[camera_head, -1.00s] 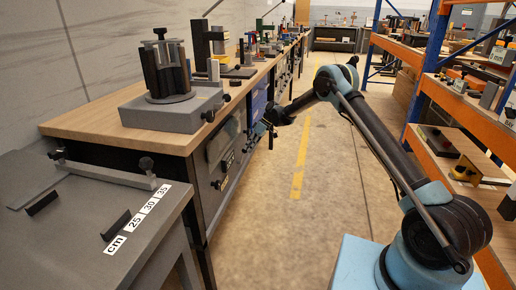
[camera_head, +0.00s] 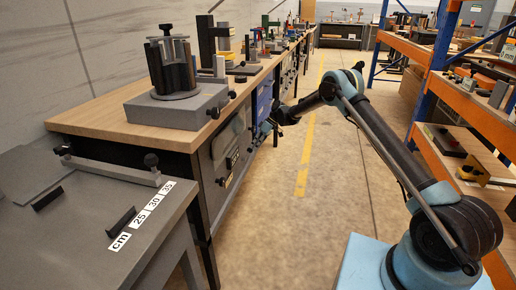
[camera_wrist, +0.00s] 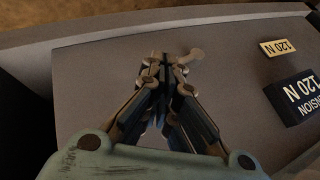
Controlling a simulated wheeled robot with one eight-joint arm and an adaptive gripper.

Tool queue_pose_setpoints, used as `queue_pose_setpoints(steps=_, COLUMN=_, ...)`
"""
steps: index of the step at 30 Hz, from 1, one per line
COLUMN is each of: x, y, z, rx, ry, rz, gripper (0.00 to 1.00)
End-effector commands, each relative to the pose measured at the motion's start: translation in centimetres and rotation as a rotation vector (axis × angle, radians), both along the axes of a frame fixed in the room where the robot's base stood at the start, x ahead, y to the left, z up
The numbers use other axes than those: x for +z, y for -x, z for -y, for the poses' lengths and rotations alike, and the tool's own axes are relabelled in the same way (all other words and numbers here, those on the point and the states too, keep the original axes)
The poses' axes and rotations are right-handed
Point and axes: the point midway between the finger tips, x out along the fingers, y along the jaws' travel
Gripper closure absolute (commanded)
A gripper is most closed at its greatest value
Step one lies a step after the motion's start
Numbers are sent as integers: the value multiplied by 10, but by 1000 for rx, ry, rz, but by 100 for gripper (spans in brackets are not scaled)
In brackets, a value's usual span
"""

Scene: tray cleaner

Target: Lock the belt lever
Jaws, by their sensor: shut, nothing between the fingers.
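A small grey-brown lever (camera_wrist: 195,55) shows in the wrist view on a plain grey panel (camera_wrist: 95,88). Its knob-like end sticks out to the upper right of the fingertips. The rest of it is hidden behind the fingers. My gripper (camera_wrist: 165,66) is shut and empty, with its fingertips right beside the lever. I cannot tell whether they touch it. In the head view my gripper (camera_head: 265,128) is small, at the front face of the long workbench. The lever cannot be made out there.
The long workbench (camera_head: 110,120) runs along the left. A blue and orange rack (camera_head: 428,75) stands on the right. The aisle floor (camera_head: 330,165) between is clear.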

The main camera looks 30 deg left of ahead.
Motion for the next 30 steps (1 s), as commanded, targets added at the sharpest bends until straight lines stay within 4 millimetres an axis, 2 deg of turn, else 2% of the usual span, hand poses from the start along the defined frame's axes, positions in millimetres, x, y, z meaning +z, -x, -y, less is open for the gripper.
queue_pose_setpoints(steps=8, x=3, y=1, z=1, rx=0, ry=0, rz=-1, gripper=100)
queue_pose_setpoints(steps=17, x=36, y=6, z=12, rx=-2, ry=0, rz=-1, gripper=100)
queue_pose_setpoints(steps=30, x=79, y=-57, z=39, rx=-3, ry=0, rz=-1, gripper=100)
